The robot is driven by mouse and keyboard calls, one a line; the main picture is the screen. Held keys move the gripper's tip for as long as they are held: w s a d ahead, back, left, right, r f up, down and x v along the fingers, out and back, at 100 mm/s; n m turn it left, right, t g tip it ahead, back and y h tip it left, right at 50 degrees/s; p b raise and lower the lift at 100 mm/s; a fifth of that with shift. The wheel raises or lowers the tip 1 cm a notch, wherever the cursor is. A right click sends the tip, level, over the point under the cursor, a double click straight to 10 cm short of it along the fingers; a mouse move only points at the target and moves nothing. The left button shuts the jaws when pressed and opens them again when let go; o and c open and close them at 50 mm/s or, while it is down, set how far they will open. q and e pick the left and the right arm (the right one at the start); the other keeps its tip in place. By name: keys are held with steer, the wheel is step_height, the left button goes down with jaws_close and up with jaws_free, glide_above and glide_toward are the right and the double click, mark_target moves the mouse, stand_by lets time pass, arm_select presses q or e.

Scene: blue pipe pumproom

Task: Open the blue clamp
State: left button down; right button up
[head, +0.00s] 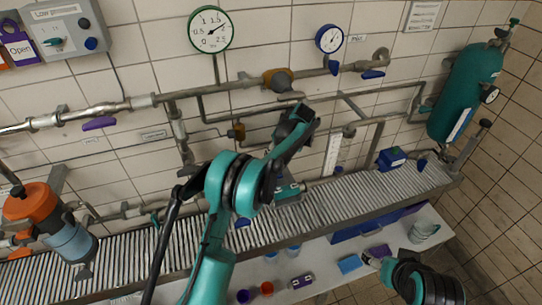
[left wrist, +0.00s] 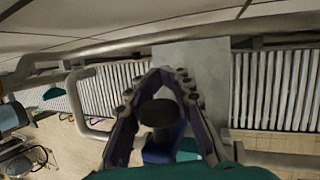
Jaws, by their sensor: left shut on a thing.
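In the left wrist view, my left gripper (left wrist: 168,82) has its fingers closed around a blue piece (left wrist: 160,149) with a round dark top (left wrist: 159,113), which I take to be the blue clamp. Its lower part is hidden by the hand. In the head view my left arm reaches over the roller conveyor and hides most of its own hand, so the grip does not show there. My right gripper (head: 377,257) is at the lower right, over the white lower shelf; whether its fingers are apart is too small to tell.
The roller conveyor (head: 345,200) runs along the tiled wall below grey pipes. A blue block (head: 392,158) sits near its right end, beside a green cylinder (head: 466,88). An orange-topped pump (head: 35,205) stands at left. The lower shelf (head: 432,262) carries several small blue, purple and orange parts.

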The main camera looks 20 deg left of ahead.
arm_select(q)
steer(key=shift+s+d+f, duration=0.1)
steer(key=shift+d+f, duration=0.1)
steer(key=shift+d, duration=0.05)
stand_by(0.7)
steer(key=c, duration=1.3)
jaws_free()
steer(key=shift+c, duration=0.2)
steer(key=shift+o, duration=0.3)
steer(key=shift+d, duration=0.1)
steer(key=shift+r, duration=0.1)
